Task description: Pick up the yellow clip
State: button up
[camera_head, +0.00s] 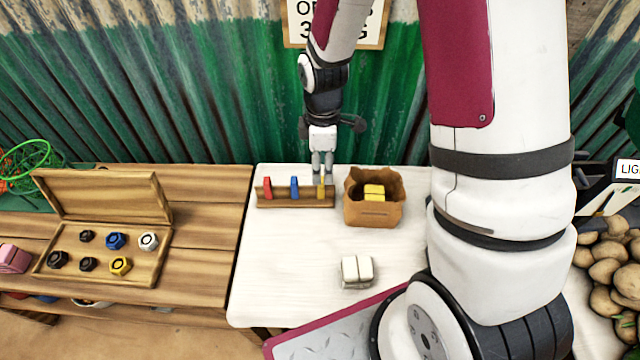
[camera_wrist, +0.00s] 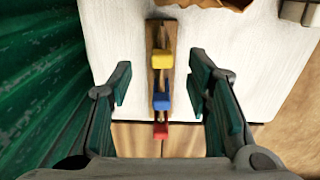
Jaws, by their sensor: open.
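The yellow clip (camera_head: 321,188) stands at the right end of a small wooden rack (camera_head: 295,203) on the white table. A blue clip (camera_head: 294,187) and a red clip (camera_head: 267,188) stand to its left on the rack. My gripper (camera_head: 322,172) is over the rack's right end, in line with the yellow clip. In the wrist view the yellow clip (camera_wrist: 162,59) lies beyond the fingertips, between their lines. My gripper (camera_wrist: 162,85) is open and empty there, with the blue clip (camera_wrist: 161,101) and red clip (camera_wrist: 160,130) nearer the palm.
A brown paper bag (camera_head: 372,212) holding a yellow block (camera_head: 374,192) stands just right of the rack. A white block (camera_head: 357,271) is nearer the table's front. A wooden case of nuts (camera_head: 102,250) is on the left bench. A corrugated wall (camera_head: 215,90) stands behind.

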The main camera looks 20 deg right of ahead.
aim_at(323, 179)
jog(key=shift+s+f, duration=0.1)
jog(key=shift+f, duration=3.8)
jog(key=c, duration=0.9)
